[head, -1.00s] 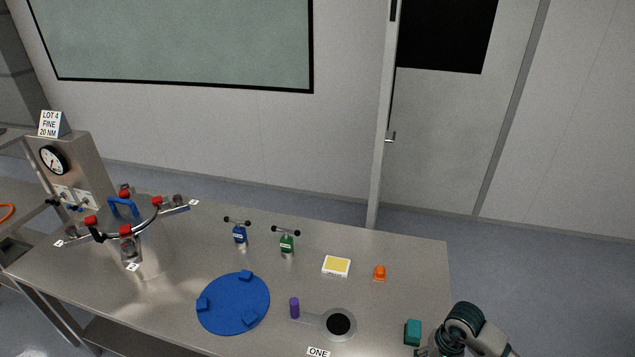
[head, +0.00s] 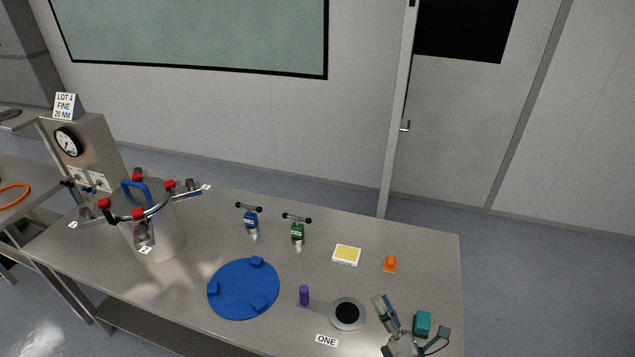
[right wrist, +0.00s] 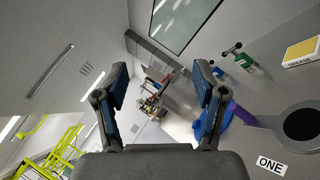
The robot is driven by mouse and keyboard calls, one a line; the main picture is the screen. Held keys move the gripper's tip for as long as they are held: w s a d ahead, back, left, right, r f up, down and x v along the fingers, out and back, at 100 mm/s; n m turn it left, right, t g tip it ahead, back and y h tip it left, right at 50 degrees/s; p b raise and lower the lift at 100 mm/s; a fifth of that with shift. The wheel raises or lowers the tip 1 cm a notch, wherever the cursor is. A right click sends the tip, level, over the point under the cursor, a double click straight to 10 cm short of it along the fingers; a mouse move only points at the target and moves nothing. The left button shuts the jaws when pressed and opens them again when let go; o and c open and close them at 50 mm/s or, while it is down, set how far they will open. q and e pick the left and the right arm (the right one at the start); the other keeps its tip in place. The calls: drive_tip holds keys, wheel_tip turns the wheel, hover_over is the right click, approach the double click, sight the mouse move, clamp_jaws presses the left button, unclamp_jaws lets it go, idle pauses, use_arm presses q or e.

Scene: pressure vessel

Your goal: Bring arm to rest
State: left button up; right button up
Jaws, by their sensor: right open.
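My right gripper (head: 392,322) is at the front right of the steel table, beside the grey round plate with a black centre (head: 347,313). In the right wrist view its two blue-padded fingers (right wrist: 163,100) stand wide apart with nothing between them. My left gripper is not in view. The pressure vessel (head: 155,235) stands at the left of the table, with a blue handle (head: 135,190) and red-topped clamps around its lid.
A blue disc (head: 243,290), purple peg (head: 304,295), blue tool (head: 251,222), green tool (head: 297,233), yellow-topped box (head: 346,255), orange piece (head: 390,264) and teal block (head: 422,324) are on the table. A gauge panel (head: 88,155) stands at the back left.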

drive_tip(key=s+d+f+m+g+h, duration=0.25)
drive_tip(key=d+f+m+h, duration=0.2)
drive_tip(key=f+m, duration=0.5)
drive_tip(key=s+d+f+m+g+h, duration=0.2)
drive_tip(key=d+f+m+g+h, duration=0.3)
drive_tip(key=f+m, duration=0.4)
drive_tip(key=s+a+f+m+g, duration=0.2)
drive_tip(key=s+f+m+g, duration=0.3)
drive_tip(key=s, duration=0.4)
drive_tip(key=s+a+f+m+g, duration=0.2)
drive_tip(key=s+f+m+g, duration=0.3)
drive_tip(key=s, duration=0.5)
wheel_tip(320, 180, down, 28)
drive_tip(key=s+n, duration=0.2)
drive_tip(key=s+d+f, duration=0.2)
drive_tip(key=s+f, duration=0.5)
drive_tip(key=s, duration=0.1)
drive_tip(key=s+d+f+g, duration=0.1)
drive_tip(key=s+f, duration=0.7)
drive_tip(key=s, duration=0.1)
drive_tip(key=shift+d, duration=0.4)
